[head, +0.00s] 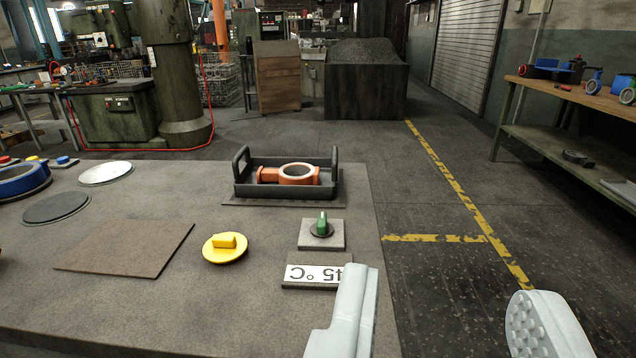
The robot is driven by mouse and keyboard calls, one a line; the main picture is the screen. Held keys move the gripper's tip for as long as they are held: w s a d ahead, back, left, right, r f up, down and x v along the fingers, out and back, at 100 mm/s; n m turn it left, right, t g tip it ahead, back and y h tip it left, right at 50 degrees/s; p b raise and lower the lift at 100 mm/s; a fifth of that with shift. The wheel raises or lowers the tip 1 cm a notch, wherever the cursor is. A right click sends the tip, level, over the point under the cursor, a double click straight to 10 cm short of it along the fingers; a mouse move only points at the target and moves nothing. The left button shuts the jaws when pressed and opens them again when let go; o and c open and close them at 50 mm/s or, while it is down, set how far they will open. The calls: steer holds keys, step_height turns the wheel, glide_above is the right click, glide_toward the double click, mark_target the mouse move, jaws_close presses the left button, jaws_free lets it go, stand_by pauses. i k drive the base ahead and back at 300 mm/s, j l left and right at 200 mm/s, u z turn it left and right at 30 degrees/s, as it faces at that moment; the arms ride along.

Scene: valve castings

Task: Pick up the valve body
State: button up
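An orange valve body (297,174) with a round ring and a side stub lies in a black tray (285,191) with upright handles at both ends. The tray stands on a dark mat near the far right of the grey table. My gripper (445,325) shows at the bottom right, its two pale fingers wide apart with nothing between them. It is nearer to me than the tray and to the right of it, apart from the valve body.
On the table (200,290) are a yellow knobbed disc (225,247), a green knob (322,225) on a plate, a "45 °C" sign (312,275), a brown mat (125,248), flat discs and a blue ring (22,181). A workbench (575,95) stands at right; open floor lies between.

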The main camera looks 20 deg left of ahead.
mark_target(284, 175)
steer(key=i+l+u, duration=0.1)
steer(key=l, duration=0.4)
steer(key=i+l+u, duration=0.1)
steer(key=l, duration=0.45)
steer(key=i+l+u, duration=0.1)
steer(key=l, duration=0.45)
steer(key=i+l+u, duration=0.1)
steer(key=l, duration=0.45)
steer(key=i+l+u, duration=0.4)
steer(key=i+l, duration=0.5)
steer(key=i, duration=0.15)
steer(key=i+j, duration=0.15)
steer(key=i, duration=0.25)
steer(key=i+j+u, duration=0.1)
steer(key=i, duration=0.3)
steer(key=j, duration=0.1)
